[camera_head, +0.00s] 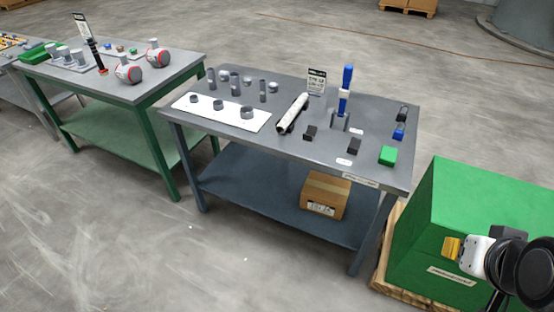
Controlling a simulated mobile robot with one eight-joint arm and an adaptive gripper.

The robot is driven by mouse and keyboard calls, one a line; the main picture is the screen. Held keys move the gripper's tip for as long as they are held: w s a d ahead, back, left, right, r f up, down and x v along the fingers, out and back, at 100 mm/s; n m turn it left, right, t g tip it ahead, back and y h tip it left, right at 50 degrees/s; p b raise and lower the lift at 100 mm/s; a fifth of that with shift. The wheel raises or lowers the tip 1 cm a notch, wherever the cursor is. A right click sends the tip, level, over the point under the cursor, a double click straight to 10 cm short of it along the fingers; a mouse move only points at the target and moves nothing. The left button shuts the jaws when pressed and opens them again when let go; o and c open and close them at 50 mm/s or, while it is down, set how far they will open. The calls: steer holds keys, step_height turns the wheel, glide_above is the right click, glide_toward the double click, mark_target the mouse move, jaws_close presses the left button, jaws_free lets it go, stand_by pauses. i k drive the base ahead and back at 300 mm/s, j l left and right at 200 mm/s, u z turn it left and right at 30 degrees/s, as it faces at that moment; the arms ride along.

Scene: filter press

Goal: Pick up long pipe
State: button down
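Several grey pipe pieces stand upright at the back left of the middle table, among them two taller ones, one on the left (234,81) and one on the right (262,92). A longer white tube (293,113) with dark parts lies near the table's middle, right of the white board. I cannot tell for sure which one is the long pipe.
The middle table (375,120) also bears a white board (222,112) with grey rings, a blue upright tool (346,88) in a holder, a sign (317,82) and small blocks. A green box (480,215) on a pallet stands right. Floor before the table is clear.

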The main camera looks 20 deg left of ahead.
mark_target(286, 121)
steer(key=i+j+u, duration=0.15)
steer(key=i+j, duration=0.4)
steer(key=i+j+u, duration=0.2)
steer(key=i+j, duration=0.35)
steer(key=i+j+u, duration=0.15)
steer(key=i+j, duration=0.25)
steer(key=i, duration=0.3)
